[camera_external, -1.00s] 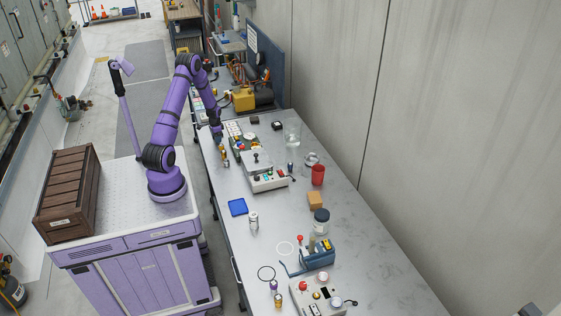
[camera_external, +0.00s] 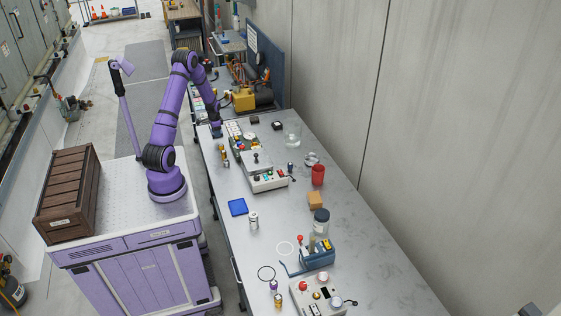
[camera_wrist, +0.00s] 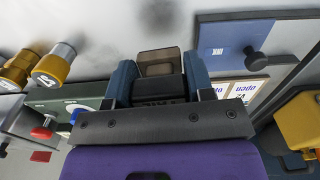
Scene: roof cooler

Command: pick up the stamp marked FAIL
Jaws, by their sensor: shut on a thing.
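My gripper (camera_wrist: 158,82) shows in the wrist view with its two blue fingers on either side of a dark block, the stamp (camera_wrist: 158,88). It is shut on the stamp. Pale lettering shows on the stamp's near side, partly hidden by the gripper's dark crossbar and too small to read surely. A brownish part of the stamp sticks out beyond the fingertips. In the external view my gripper (camera_external: 217,130) is over the far left edge of the long table, and the stamp is too small to make out there.
Gold-coloured cylinders (camera_wrist: 52,66) lie left of my gripper in the wrist view. A blue panel with a dark knob (camera_wrist: 255,62) and a yellow object (camera_wrist: 302,120) are to the right. A grey control box (camera_external: 268,181) stands on the table (camera_external: 370,260).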

